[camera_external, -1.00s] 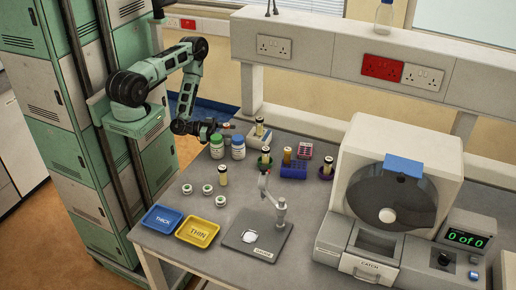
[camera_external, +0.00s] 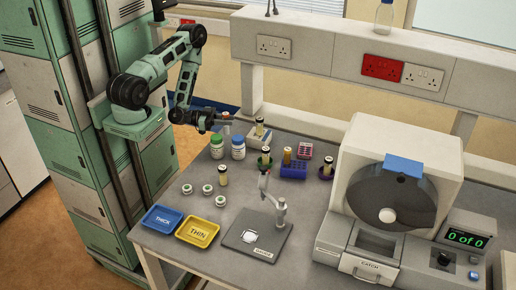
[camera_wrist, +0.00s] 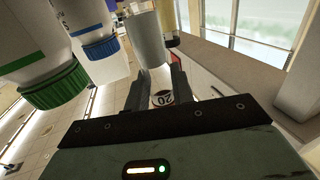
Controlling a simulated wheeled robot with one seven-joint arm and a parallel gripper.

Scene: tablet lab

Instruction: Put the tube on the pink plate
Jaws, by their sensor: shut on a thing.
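My gripper (camera_external: 232,124) is shut on a grey cylinder (camera_wrist: 147,40) beside the white bottles. Its white end, marked "20", shows between the fingers in the wrist view. I cannot tell whether it is a tube. Amber tubes with pale caps stand elsewhere: one on a white plate (camera_external: 258,140), one on a green plate (camera_external: 263,168), one in a blue rack (camera_external: 292,172) and one on a purple plate (camera_external: 326,178). Another tube (camera_external: 223,176) stands on the bench by the small round jars. No plate looks clearly pink; a pink block (camera_external: 305,150) sits behind the rack.
The green-capped bottle (camera_external: 217,147) and the blue-capped bottle (camera_external: 238,148) stand close to my gripper. A blue tray (camera_external: 162,220), a yellow tray (camera_external: 197,232) and a grey stand (camera_external: 252,245) are in front. A large white machine (camera_external: 395,150) fills the right.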

